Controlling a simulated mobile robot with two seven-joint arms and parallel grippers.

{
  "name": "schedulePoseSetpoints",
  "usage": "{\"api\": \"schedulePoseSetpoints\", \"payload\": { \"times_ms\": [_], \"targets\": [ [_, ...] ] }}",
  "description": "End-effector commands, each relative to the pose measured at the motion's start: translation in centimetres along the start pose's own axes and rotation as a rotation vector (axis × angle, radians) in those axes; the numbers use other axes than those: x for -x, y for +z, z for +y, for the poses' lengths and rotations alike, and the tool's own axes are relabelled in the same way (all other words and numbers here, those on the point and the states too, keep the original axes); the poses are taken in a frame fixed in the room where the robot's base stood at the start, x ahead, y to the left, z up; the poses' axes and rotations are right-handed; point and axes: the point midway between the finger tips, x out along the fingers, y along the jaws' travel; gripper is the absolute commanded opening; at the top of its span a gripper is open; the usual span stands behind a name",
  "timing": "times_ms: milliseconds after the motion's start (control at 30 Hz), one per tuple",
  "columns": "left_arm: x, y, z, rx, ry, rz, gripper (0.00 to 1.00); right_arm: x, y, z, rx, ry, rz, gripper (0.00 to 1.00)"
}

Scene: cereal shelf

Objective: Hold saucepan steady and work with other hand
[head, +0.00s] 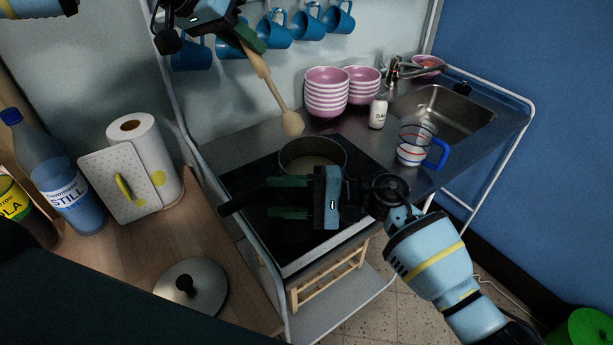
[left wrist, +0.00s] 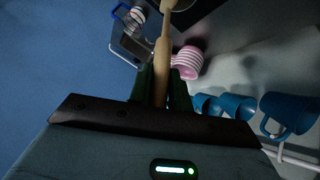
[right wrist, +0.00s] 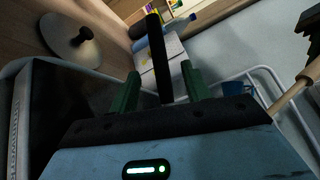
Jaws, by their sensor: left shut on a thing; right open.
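The dark saucepan (head: 340,152), with pale contents, stands on the black hob (head: 312,235). Its long black handle (head: 238,199) points left and also shows in the right wrist view (right wrist: 158,50). My right gripper (head: 271,197) is open over the handle. In the right wrist view its green fingers stand on either side of the handle, with gaps. My left gripper (head: 243,42) is shut on a wooden spoon (head: 265,75), above and left of the pan. The spoon's head hangs just above the pan's far rim, apart from it. The spoon also shows in the left wrist view (left wrist: 161,65).
Pink-striped bowls (head: 326,95), a salt shaker (head: 378,112) and a measuring cup (head: 411,150) stand right of the pan near the sink (head: 455,108). Blue mugs (head: 273,32) hang behind. A lid (head: 205,290) and paper towel roll (head: 155,140) are on the wooden counter.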

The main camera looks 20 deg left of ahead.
Motion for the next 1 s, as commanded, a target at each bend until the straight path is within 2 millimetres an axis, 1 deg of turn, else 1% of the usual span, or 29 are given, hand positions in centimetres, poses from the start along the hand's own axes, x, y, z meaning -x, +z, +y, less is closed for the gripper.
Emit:
{"api": "schedulePoseSetpoints", "payload": {
  "times_ms": [33,200,300,400,533,767,867,1000],
  "targets": [
    [0.0,0.0,0.0,0.000,0.000,0.001,0.00,1.2,-0.1,0.1,-0.001,0.001,0.004,0.48],
    [0.0,0.0,0.0,0.000,0.000,0.001,0.00,4.6,-0.1,0.1,0.000,0.001,0.004,0.48],
    [0.0,0.0,0.0,0.000,0.000,0.001,0.00,6.3,-0.1,0.0,0.000,0.000,0.003,0.48],
    [0.0,0.0,0.0,0.000,0.000,0.001,0.00,7.5,0.0,0.0,0.001,0.000,0.001,0.48],
    [0.0,0.0,0.0,0.000,0.000,0.000,0.00,8.5,0.0,0.0,0.001,0.000,0.001,0.48],
    [0.0,0.0,0.0,0.000,0.000,0.000,0.00,8.8,0.0,0.0,0.001,-0.001,0.000,0.48],
    [-0.5,0.2,-0.2,0.003,0.001,-0.007,0.00,9.3,-0.1,0.1,-0.001,-0.001,0.001,0.48],
    [-1.6,0.6,-0.7,0.011,0.002,-0.023,0.00,10.5,-0.1,0.3,-0.004,-0.002,0.001,0.48]
  ]
}}
